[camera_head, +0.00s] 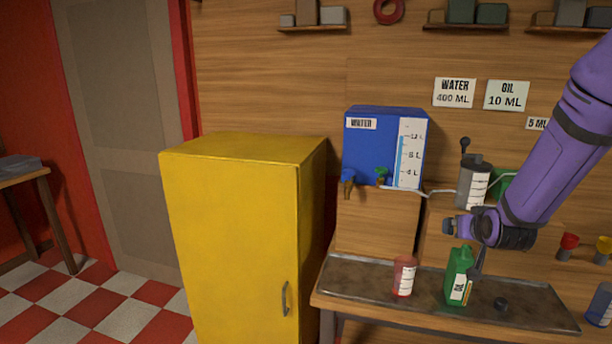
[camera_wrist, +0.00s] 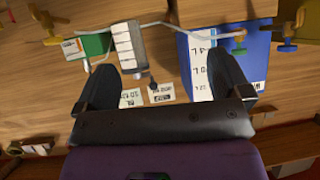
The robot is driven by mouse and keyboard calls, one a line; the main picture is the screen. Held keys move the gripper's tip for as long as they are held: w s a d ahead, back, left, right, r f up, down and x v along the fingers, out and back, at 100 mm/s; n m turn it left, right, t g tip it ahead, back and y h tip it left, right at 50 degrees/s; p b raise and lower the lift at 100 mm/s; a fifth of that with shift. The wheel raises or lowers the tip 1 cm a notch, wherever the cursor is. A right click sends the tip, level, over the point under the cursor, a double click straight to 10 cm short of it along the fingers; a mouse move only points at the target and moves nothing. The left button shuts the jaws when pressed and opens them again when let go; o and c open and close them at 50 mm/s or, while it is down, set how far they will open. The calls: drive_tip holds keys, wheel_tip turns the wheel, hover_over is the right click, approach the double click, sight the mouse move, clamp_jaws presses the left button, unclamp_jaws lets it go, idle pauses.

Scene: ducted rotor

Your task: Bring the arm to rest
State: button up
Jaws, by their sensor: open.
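My purple arm reaches in from the right in the head view. My gripper (camera_head: 478,262) hangs over the bench beside a green oil bottle (camera_head: 458,277), which stands upright on the metal bench top. In the head view I cannot tell whether the gripper touches the bottle. In the wrist view the two dark fingers of my gripper (camera_wrist: 170,85) are apart, with nothing between them. Beyond them show a white-scaled cylinder (camera_wrist: 124,50) and the blue water tank (camera_wrist: 255,62).
A red cup with a white label (camera_head: 403,277) and a small black cap (camera_head: 501,304) are on the metal bench top (camera_head: 350,278). The blue water tank (camera_head: 370,150) and a graduated cylinder (camera_head: 473,182) stand behind. A yellow cabinet (camera_head: 235,240) stands left of the bench.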

drive_tip(key=s+a+r+g, duration=0.2)
drive_tip(key=s+a+r, duration=0.1)
drive_tip(key=s+r, duration=0.4)
drive_tip(key=s+a+r+g, duration=0.1)
drive_tip(key=s+a+r, duration=0.1)
drive_tip(key=s, duration=0.6)
drive_tip(key=s+a+r+n+g+y, duration=0.1)
drive_tip(key=s+r+g, duration=0.1)
drive_tip(key=s+r, duration=0.3)
drive_tip(key=s+a+r+n+g+y, duration=0.1)
drive_tip(key=s+a+r, duration=0.1)
drive_tip(key=s, duration=1)
drive_tip(key=shift+s+a+r+g, duration=0.3)
drive_tip(key=shift+s+a+r, duration=0.05)
drive_tip(key=shift+r, duration=0.3)
